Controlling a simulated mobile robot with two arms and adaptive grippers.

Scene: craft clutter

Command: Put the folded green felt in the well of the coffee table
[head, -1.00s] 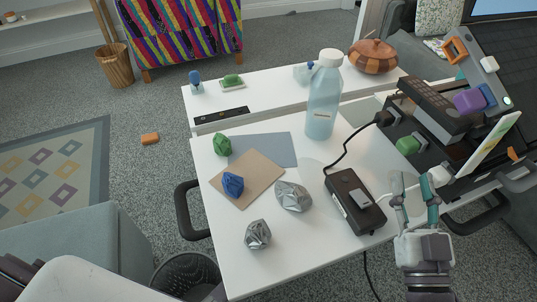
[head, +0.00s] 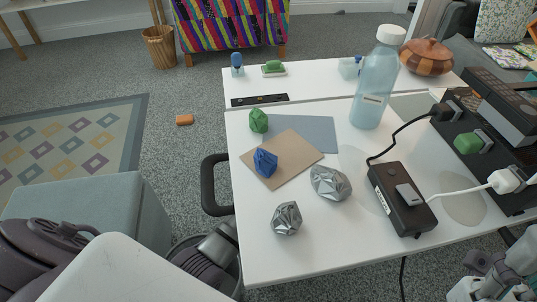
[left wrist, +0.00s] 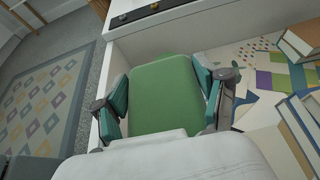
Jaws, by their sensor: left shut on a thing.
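The folded green felt (left wrist: 163,93) is pinched between the teal fingers of my left gripper (left wrist: 162,92) in the left wrist view. The felt lies flat-on to the camera, over the left part of the well (left wrist: 165,40); I cannot tell whether it touches the bottom. The white coffee table (head: 310,252) fills the middle of the head view, its top hiding the well, the felt and my left fingers there. My right gripper (head: 487,277) is at the lower right corner of the head view, its fingers partly cut off and unclear.
Books (left wrist: 303,112) and patterned papers (left wrist: 260,62) occupy the well's right side. The tabletop bears a blue bottle (head: 375,82), a black power box (head: 402,198), silver lumps (head: 330,183), a blue lump (head: 265,161) and a green lump (head: 258,121). A black handle (head: 209,185) sticks out at the left.

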